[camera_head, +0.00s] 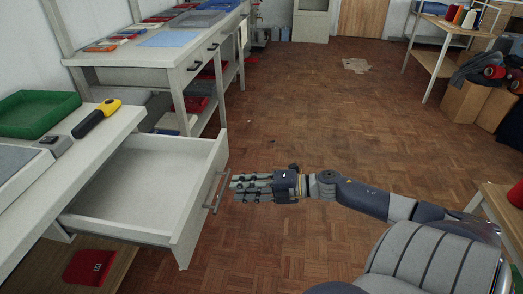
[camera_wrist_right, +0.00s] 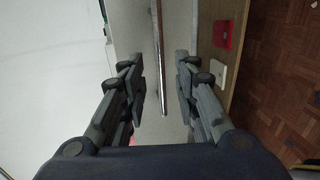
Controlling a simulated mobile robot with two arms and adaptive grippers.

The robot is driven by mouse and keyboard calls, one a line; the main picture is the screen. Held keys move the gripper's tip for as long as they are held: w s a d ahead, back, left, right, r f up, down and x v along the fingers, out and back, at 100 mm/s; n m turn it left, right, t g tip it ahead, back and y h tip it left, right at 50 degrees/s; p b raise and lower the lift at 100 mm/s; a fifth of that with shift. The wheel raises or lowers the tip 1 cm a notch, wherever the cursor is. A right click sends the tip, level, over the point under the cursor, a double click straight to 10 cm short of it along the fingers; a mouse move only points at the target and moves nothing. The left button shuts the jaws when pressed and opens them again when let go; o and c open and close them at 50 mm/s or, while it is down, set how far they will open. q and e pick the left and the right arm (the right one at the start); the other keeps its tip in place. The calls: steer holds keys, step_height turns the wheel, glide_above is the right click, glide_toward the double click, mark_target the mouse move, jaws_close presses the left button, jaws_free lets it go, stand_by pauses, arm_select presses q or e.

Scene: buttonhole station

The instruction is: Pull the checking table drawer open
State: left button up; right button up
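The white checking table (camera_head: 100,130) stands at the left, and its drawer (camera_head: 140,185) is pulled well out. The drawer's inside looks empty. Its metal bar handle (camera_head: 215,192) is on the front panel facing right. My right gripper (camera_head: 234,187) comes from the right, with its fingertips just beside the handle. In the right wrist view the two fingers (camera_wrist_right: 160,85) are apart, and the handle bar (camera_wrist_right: 158,45) runs in the gap between them, with neither finger pressing on it. My left gripper is not in view.
A green tray (camera_head: 38,112) and a yellow-black tool (camera_head: 97,118) lie on the checking table. A red item (camera_head: 90,267) is on the shelf below the drawer. Another white table (camera_head: 150,58) stands behind. The wooden floor (camera_head: 300,100) right of the drawer is clear.

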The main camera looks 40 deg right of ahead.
steer(key=shift+v, duration=2.75)
